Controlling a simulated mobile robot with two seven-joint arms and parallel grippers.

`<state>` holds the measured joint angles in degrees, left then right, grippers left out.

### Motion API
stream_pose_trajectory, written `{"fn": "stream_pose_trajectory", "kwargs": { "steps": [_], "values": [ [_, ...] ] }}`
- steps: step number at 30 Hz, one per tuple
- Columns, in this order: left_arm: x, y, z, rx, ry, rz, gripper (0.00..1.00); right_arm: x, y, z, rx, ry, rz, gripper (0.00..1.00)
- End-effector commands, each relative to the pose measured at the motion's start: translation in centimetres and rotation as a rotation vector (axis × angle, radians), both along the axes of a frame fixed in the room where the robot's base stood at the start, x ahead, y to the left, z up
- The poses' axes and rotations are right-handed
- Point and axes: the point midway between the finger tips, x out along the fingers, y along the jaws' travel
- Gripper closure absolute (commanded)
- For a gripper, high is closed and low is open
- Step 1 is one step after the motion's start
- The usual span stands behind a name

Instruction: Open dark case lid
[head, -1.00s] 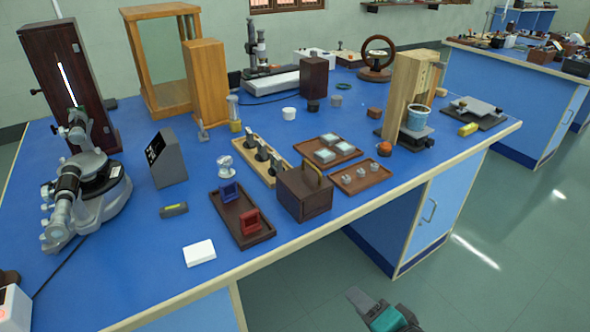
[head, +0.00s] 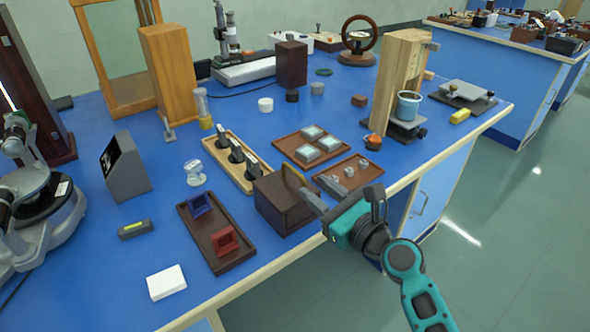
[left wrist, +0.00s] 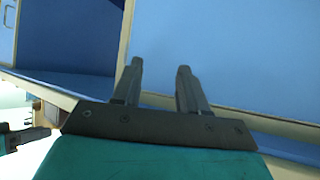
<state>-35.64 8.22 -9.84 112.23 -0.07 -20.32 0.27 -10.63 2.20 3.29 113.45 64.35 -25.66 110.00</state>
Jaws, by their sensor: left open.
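The dark case, a dark brown box (head: 284,207), stands at the front edge of the blue bench in the head view. Its top looks closed, and a tan wooden piece (head: 296,181) shows at its back right edge. My right gripper (head: 313,188) is just right of the case, its two grey fingers apart and pointing toward it. Nothing shows between them; I cannot tell whether a finger touches the case. My left gripper (left wrist: 160,68) shows only in the left wrist view, open and empty, facing the blue bench front.
A brown tray (head: 226,262) with a blue and a red holder lies left of the case. A wooden rack (head: 218,148) with dark pieces stands behind it. Two brown trays of small samples lie behind and right. A white block (head: 166,282) lies front left.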

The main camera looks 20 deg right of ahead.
Motion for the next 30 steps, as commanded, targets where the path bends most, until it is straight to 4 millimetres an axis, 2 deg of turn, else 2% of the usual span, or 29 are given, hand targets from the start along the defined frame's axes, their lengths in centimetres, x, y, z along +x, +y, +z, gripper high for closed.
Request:
{"fn": "stream_pose_trajectory", "kwargs": {
  "steps": [1,6,12,25,30],
  "values": [
    [-0.1,0.1,-0.2,0.002,0.004,0.002,0.57,1.1,0.4,0.1,0.002,-0.003,0.000,0.64],
    [-0.1,0.3,-0.5,0.006,0.007,0.004,0.57,4.1,1.5,0.0,0.000,-0.002,0.000,0.64],
    [-0.1,0.3,-0.5,0.005,0.006,0.005,0.57,6.3,2.3,-0.1,-0.001,-0.001,-0.001,0.64],
    [0.0,0.0,-0.2,0.000,0.001,0.000,0.57,7.0,2.6,-0.1,-0.002,0.001,-0.001,0.65],
    [0.0,0.0,-0.2,0.000,0.001,-0.001,0.57,7.0,2.6,-0.1,-0.002,0.001,-0.001,0.81]
  ]
}}
